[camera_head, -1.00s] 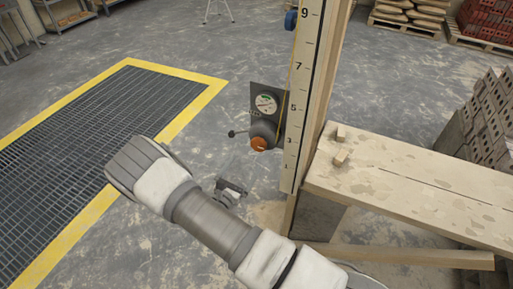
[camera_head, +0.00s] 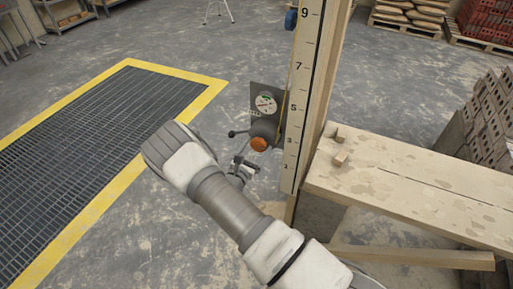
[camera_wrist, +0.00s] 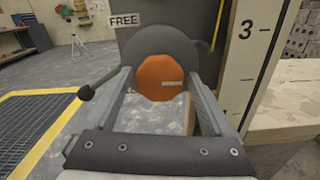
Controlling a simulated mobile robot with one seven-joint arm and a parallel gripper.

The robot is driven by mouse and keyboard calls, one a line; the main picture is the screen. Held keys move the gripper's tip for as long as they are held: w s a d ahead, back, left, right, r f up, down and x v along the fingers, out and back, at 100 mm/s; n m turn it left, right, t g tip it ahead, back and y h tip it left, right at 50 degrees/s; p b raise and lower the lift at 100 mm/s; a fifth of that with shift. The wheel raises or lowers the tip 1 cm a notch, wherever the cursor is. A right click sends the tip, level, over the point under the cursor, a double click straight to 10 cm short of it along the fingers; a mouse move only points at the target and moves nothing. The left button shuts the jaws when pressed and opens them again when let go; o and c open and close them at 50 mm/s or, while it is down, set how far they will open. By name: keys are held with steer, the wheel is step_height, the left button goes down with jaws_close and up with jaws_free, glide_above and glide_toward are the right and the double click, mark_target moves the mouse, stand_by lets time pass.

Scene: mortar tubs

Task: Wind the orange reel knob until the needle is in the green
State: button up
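The orange reel knob (camera_head: 258,144) sits on the front of a dark grey reel below a dial gauge (camera_head: 265,103) on the post. In the wrist view the orange knob (camera_wrist: 160,78) lies ahead, between the two fingers of my gripper (camera_wrist: 160,85), apart from them as far as I can tell. My gripper (camera_head: 246,164) is open and just in front of the knob. A lever with a dark ball end (camera_wrist: 86,92) sticks out left of the reel. The gauge face is too small to read the needle surely.
A numbered scale board (camera_head: 297,100) stands right beside the reel. A plank bench (camera_head: 410,185) with small wood blocks is to the right. A yellow-edged floor grate (camera_head: 100,140) lies left. A "FREE" label (camera_wrist: 125,20) is above the reel.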

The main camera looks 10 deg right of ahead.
steer(key=c, duration=1)
steer(key=shift+c, duration=0.2)
steer(key=m+b, duration=0.2)
steer(key=m, duration=0.3)
steer(key=shift+f+m, duration=0.15)
steer(key=shift+m, duration=0.25)
steer(key=m+b, duration=0.3)
steer(key=m, duration=0.2)
steer(key=shift+s+d+f, duration=0.1)
steer(key=m+b, duration=0.2)
steer(key=m, duration=0.1)
steer(key=m+b, duration=0.3)
steer(key=shift+f+m, duration=0.2)
steer(key=shift+m, duration=0.1)
steer(key=m+b, duration=0.3)
steer(key=b, duration=0.1)
steer(key=shift+b, duration=0.3)
steer(key=shift+r+m+b, duration=0.15)
steer(key=shift+m+b, duration=0.4)
steer(key=shift+m, duration=0.15)
